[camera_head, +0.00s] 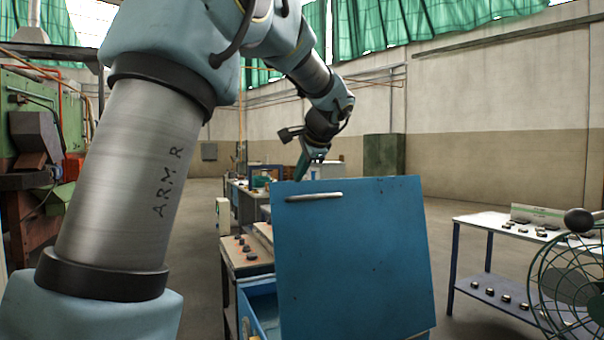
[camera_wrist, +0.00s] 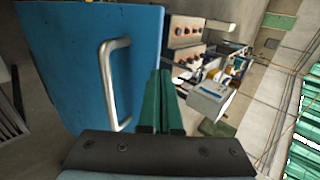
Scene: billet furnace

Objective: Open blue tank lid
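The blue tank lid (camera_head: 355,260) stands raised, nearly upright, above the blue tank (camera_head: 262,305). Its metal handle (camera_head: 313,197) is near the lid's upper left edge in the head view. In the wrist view, the lid (camera_wrist: 70,70) fills the left side, with the handle (camera_wrist: 115,85) just left of my fingers. My gripper (camera_wrist: 160,75) has its two green fingers together, with nothing seen between them. In the head view my gripper (camera_head: 303,170) is at the lid's upper left edge, its tips partly hidden. I cannot tell whether it touches the lid.
A white table (camera_head: 490,222) with several dark knobs and a green fan (camera_head: 570,280) are at the right. A green cabinet (camera_head: 384,155) stands by the back wall. Floor between lid and table is clear.

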